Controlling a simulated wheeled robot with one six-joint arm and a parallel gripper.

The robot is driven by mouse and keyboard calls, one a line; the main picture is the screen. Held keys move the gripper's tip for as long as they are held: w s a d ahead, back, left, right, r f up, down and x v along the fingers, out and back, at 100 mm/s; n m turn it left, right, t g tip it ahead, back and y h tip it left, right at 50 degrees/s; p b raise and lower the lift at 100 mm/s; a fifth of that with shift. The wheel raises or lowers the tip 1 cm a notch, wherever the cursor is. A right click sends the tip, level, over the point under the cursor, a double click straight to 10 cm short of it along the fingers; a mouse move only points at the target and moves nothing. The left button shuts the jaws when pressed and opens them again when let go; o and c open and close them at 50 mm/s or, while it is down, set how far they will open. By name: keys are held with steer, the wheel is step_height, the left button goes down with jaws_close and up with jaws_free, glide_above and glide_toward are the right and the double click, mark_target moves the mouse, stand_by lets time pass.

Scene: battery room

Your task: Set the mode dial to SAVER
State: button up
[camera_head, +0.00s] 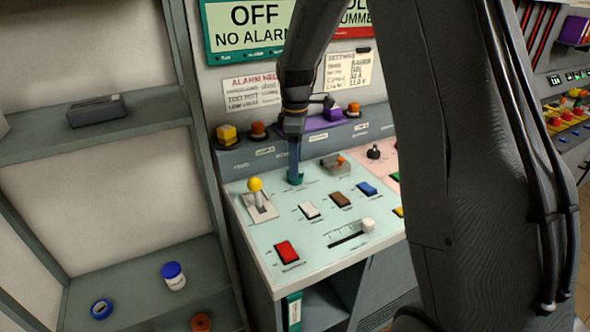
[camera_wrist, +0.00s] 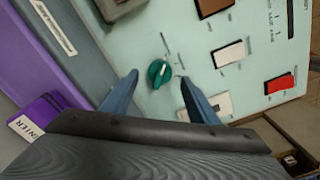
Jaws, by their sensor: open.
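The mode dial (camera_wrist: 158,74) is a small teal round knob with a pale pointer mark, on the light green panel. It also shows in the camera_head view (camera_head: 296,180), at the panel's back left, partly covered by my gripper (camera_head: 294,162). My gripper (camera_wrist: 159,80) points at the panel with its two blue fingers apart, one on each side of the dial. In the wrist view there are gaps between the fingers and the dial; I cannot tell their depth. The marks around the dial are too small to read, so its setting is unclear.
Near the dial are a yellow-topped lever (camera_head: 256,186), a grey box with an orange part (camera_head: 337,162), and white (camera_head: 309,210), brown (camera_head: 340,199), blue (camera_head: 367,188) and red (camera_head: 287,252) rockers. A white-knobbed slider (camera_head: 367,225) sits toward the front. Shelves stand left.

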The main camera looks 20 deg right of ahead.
mark_target(297, 181)
steer(key=shift+f+p, duration=0.35)
steer(key=shift+f, duration=1.5)
steer(key=c, duration=1)
steer(key=shift+c, duration=0.2)
